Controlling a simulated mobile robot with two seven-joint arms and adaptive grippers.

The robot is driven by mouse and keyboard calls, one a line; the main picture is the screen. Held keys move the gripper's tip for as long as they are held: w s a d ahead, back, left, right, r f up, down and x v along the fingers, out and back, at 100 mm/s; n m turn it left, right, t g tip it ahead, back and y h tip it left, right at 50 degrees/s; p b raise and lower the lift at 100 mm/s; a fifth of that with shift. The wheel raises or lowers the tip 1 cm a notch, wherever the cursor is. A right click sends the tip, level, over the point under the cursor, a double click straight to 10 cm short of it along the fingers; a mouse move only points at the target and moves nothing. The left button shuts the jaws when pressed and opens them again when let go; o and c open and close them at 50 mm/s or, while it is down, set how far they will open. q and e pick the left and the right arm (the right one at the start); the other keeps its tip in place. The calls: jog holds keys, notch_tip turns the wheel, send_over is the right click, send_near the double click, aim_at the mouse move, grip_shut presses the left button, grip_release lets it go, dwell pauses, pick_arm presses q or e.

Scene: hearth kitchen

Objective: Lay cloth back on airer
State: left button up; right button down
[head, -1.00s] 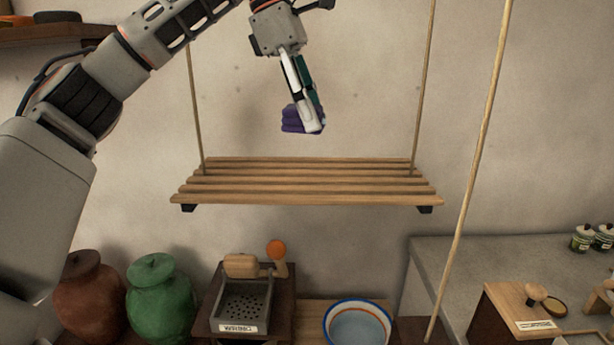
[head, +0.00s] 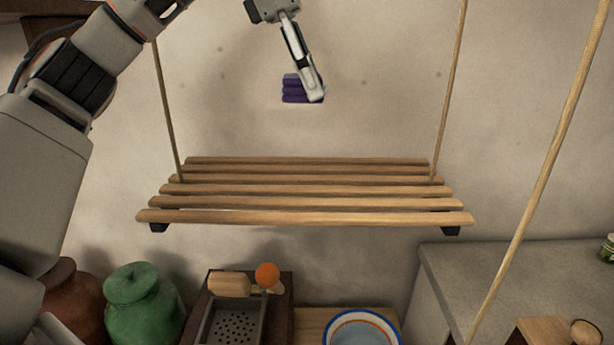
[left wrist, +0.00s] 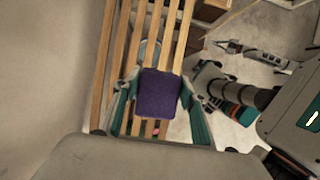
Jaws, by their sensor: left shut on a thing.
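The folded purple cloth (head: 294,90) is held in my left gripper (head: 316,96), which is shut on it above the airer in the head view. In the left wrist view the cloth (left wrist: 158,94) sits between the two fingers, with the slats behind it. The airer (head: 305,190) is a hanging rack of several wooden slats on ropes, and its slats look bare. There is a clear gap between cloth and slats in the head view. In the left wrist view another arm of mine with a gripper (left wrist: 258,53) shows at the right; its jaws are too small to judge.
Ropes (head: 450,90) rise from the airer's ends, and another rope (head: 545,180) slants at the right. Below stand a green jar (head: 143,305), a brown jar (head: 70,300), a box with an orange-knobbed handle (head: 235,320) and a rimmed bowl (head: 360,330). A grey counter (head: 470,270) is at the right.

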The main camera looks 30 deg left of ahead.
aim_at(318, 197)
pick_arm(q)
notch_tip(318, 197, down, 20)
jog(key=shift+s+r, duration=0.15)
jog(key=shift+r, duration=0.1)
jog(key=shift+d, duration=0.1)
jog(key=o, duration=1.1)
jog(key=shift+f, duration=0.1)
